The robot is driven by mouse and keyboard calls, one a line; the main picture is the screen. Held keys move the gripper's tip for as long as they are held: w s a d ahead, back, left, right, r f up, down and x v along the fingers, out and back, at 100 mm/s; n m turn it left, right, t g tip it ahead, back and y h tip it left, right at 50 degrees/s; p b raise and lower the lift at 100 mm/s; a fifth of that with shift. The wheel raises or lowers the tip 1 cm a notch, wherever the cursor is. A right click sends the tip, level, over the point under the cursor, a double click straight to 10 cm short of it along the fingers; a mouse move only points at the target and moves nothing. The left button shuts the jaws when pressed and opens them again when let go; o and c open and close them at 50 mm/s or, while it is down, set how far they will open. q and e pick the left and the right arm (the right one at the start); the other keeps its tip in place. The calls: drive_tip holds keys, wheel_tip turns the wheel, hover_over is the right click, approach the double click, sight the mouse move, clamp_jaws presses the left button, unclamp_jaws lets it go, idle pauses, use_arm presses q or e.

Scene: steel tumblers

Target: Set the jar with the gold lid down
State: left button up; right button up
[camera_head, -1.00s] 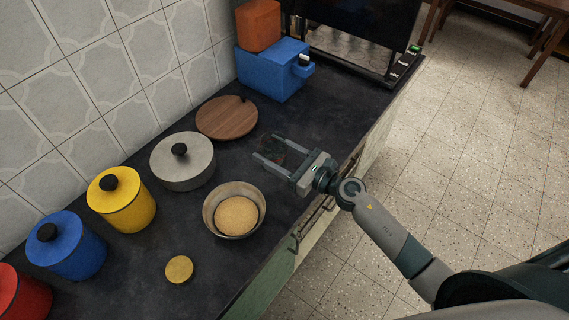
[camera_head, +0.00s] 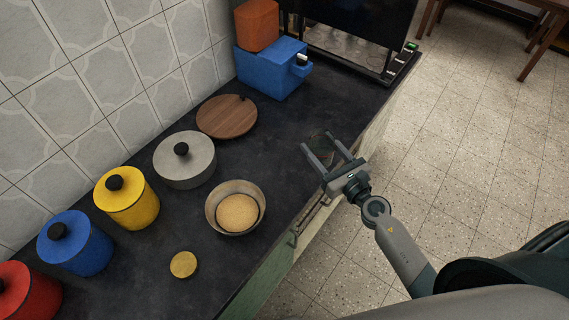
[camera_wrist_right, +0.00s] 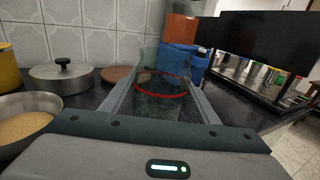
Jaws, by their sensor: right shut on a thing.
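My right gripper (camera_head: 316,140) is shut on a clear glass jar (camera_head: 323,150) over the counter, near its front edge. In the right wrist view the see-through jar (camera_wrist_right: 162,102) stands between the fingers, with a red ring (camera_wrist_right: 162,86) around it. I cannot tell whether the jar's base touches the counter, and no gold lid shows clearly on it. A flat gold disc (camera_head: 183,265) lies on the counter, apart from the jar. My left gripper is not in view.
A dark rack stands at the back.

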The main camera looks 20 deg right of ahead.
drive_tip(key=w+a+f+b, duration=0.1)
drive_tip(key=w+a+f, duration=0.1)
drive_tip(key=w+a+f+b, duration=0.2)
drive_tip(key=w+a, duration=0.1)
drive_tip(key=w+a+f+b, duration=0.1)
drive_tip(key=w+a+f, duration=0.1)
drive_tip(key=w, duration=0.1)
drive_tip(key=shift+a+f, duration=0.2)
drive_tip(key=shift+f, duration=0.1)
drive_tip(key=shift+w+a+f, duration=0.15)
drive_tip(key=shift+w+a, duration=0.1)
drive_tip(key=shift+a, duration=0.1)
drive_tip(key=shift+b, duration=0.3)
wheel_tip(320, 180, down, 4)
drive_tip(key=b, duration=0.3)
drive_tip(key=shift+f+b, duration=0.15)
drive_tip(key=shift+b, duration=0.2)
drive_tip(key=o, duration=1.3)
drive_tip(key=shift+o, duration=0.2)
